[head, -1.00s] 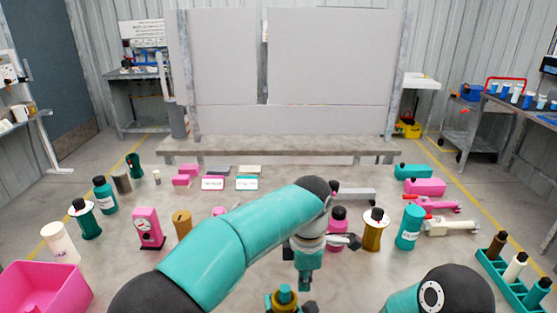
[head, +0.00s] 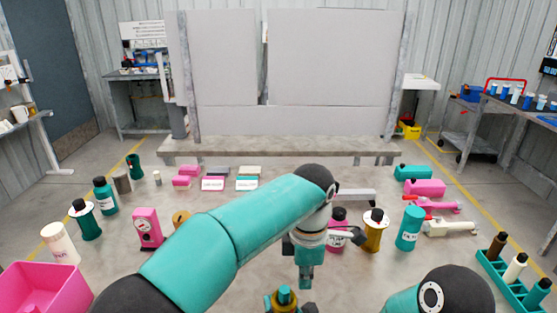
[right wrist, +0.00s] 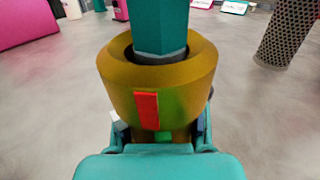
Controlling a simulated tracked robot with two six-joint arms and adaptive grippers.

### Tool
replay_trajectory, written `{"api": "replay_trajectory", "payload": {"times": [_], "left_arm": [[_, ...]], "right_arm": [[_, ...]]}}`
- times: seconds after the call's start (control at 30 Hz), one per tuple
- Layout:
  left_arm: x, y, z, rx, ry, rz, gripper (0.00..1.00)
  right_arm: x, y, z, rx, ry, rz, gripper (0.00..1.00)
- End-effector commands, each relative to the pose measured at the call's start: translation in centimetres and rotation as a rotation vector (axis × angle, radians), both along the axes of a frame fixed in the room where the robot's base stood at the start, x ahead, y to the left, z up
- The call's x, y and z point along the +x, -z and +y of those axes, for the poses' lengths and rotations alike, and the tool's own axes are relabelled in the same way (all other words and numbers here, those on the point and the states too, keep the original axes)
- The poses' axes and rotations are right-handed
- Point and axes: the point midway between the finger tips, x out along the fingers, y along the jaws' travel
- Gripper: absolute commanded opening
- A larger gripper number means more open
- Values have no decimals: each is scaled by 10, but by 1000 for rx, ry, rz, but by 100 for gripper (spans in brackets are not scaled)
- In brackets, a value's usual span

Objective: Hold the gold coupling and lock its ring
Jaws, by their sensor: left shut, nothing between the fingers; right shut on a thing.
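The gold coupling (head: 285,303) stands at the bottom edge of the head view, partly cut off, with a teal piece in its top. In the right wrist view its broad gold ring (right wrist: 190,83) surrounds the teal piece (right wrist: 159,28). The ring has a red mark (right wrist: 147,110); a green mark (right wrist: 163,136) sits lower, slightly to its right. My right gripper (right wrist: 160,132) is shut on the coupling's body below the ring. My left gripper (head: 305,279) is shut and empty, pointing down just right of and beyond the coupling in the head view; contact is not visible.
A pink bottle (head: 338,238), a gold cylinder with a white flange (head: 374,236) and a teal bottle (head: 409,230) stand right of my left gripper. A teal rack (head: 515,288) is at the right and a pink bin (head: 40,290) at the left. My left arm hides part of the table.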

Motion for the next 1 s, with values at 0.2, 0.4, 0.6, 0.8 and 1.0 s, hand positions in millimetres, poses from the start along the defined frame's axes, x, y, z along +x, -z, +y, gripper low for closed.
{"api": "replay_trajectory", "payload": {"times": [0.2,0.4,0.6,0.8,1.0], "left_arm": [[-1,23,0,2,0,3,0],[-1,47,0,1,-1,3,0],[0,61,0,0,-1,1,0],[0,64,0,1,-1,0,0],[0,64,0,1,-1,0,0]], "right_arm": [[0,-1,0,1,0,-3,0],[0,-1,0,1,0,-3,0],[0,-1,0,1,0,-3,0],[0,-1,0,1,0,-3,0],[0,-1,0,1,0,-3,0]]}}
